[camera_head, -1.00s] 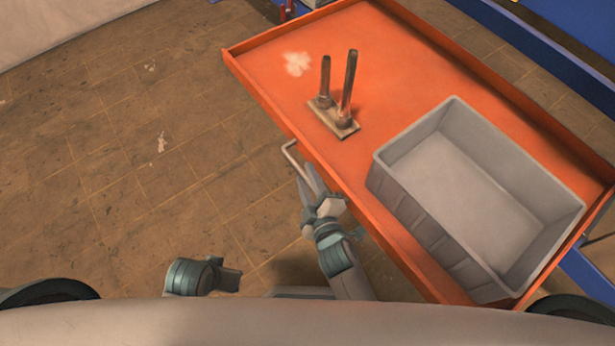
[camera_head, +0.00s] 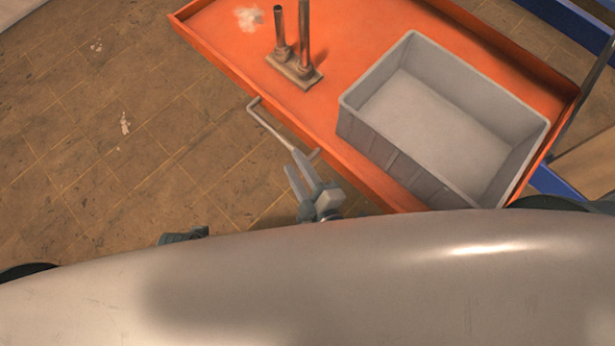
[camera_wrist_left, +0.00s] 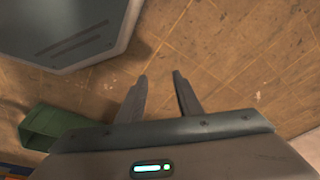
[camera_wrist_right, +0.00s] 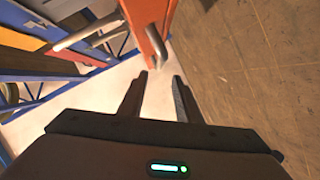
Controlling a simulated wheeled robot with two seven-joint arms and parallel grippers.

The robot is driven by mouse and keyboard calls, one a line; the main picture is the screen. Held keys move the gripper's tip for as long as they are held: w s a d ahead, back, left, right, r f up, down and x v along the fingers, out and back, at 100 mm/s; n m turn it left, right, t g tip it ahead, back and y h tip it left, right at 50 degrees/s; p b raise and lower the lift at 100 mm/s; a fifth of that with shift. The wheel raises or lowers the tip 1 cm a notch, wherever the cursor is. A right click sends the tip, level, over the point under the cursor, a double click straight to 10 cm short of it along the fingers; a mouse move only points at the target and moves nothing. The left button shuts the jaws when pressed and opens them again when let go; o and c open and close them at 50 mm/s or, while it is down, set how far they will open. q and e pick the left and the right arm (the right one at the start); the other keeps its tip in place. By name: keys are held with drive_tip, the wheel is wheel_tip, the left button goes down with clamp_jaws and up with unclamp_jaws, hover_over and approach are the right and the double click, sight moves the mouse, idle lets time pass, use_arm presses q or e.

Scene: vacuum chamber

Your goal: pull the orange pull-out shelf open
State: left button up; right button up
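The orange pull-out shelf (camera_head: 345,50) extends over the floor in the head view. Its grey bar handle (camera_head: 280,131) is on the front edge; the shelf's orange edge (camera_wrist_right: 140,22) and handle (camera_wrist_right: 159,62) also show in the right wrist view.
A grey bin (camera_head: 400,165) stands on the shelf's right part. A small plate with two upright metal rods (camera_head: 295,68) stands left of it. Blue frame beams (camera_head: 565,20) run at the upper right. The floor (camera_head: 120,150) left of the shelf is clear.

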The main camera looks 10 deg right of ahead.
use_arm(q)
drive_tip(key=shift+w+r, duration=0.1)
drive_tip(key=shift+r, duration=0.45)
use_arm(e)
drive_tip(key=shift+v, duration=3)
use_arm(q)
drive_tip(key=shift+f, duration=0.2)
use_arm(e)
drive_tip(key=shift+w, duration=0.1)
